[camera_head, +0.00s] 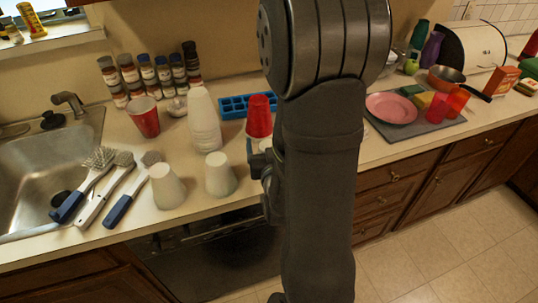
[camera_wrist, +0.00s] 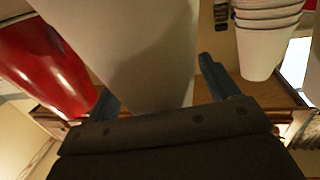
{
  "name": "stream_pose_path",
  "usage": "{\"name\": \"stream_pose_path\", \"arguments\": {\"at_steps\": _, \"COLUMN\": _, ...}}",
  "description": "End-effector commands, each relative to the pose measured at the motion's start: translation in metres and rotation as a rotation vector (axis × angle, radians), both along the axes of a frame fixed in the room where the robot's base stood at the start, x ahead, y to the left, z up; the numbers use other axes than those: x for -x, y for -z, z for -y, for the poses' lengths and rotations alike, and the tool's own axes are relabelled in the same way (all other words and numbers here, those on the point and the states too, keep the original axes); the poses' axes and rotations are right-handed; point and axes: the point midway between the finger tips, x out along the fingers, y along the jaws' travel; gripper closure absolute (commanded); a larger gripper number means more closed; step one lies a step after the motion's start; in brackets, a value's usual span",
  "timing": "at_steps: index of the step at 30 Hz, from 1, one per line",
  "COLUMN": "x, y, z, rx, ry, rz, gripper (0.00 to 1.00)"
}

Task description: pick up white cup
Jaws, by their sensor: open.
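Two single white cups stand upside down near the counter's front, the left white cup (camera_head: 167,187) and the right white cup (camera_head: 220,175). A tall stack of white cups (camera_head: 204,120) stands behind them. My gripper (camera_head: 262,160) is just right of the right white cup, partly hidden by my arm. In the wrist view, my open gripper (camera_wrist: 160,92) has a large white cup (camera_wrist: 135,45) in front of and between its fingers. I cannot tell whether they touch it, or which white cup it is. A white cup stack (camera_wrist: 262,40) shows at the upper right there.
A red cup (camera_head: 259,116) stands by the blue tray (camera_head: 234,106); a red cup (camera_wrist: 38,65) fills the wrist view's left. Another red cup (camera_head: 143,117), brushes (camera_head: 118,188) and the sink (camera_head: 40,160) lie left. Spice jars (camera_head: 147,75) line the wall.

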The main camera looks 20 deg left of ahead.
Motion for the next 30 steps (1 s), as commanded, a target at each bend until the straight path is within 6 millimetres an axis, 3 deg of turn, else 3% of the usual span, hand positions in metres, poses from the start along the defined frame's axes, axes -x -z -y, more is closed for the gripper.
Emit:
{"name": "stream_pose_path", "arguments": {"at_steps": 5, "x": 0.0001, "y": 0.0000, "z": 0.0001, "rx": 0.000, "ry": 0.000, "rz": 0.000, "gripper": 0.22}}
{"name": "stream_pose_path", "arguments": {"at_steps": 12, "x": 0.0002, "y": 0.0000, "z": 0.0000, "rx": -0.001, "ry": 0.000, "rz": -0.001, "gripper": 0.67}}
{"name": "stream_pose_path", "arguments": {"at_steps": 30, "x": 0.0001, "y": -0.0080, "z": -0.0001, "rx": -0.002, "ry": 0.000, "rz": 0.002, "gripper": 0.67}}
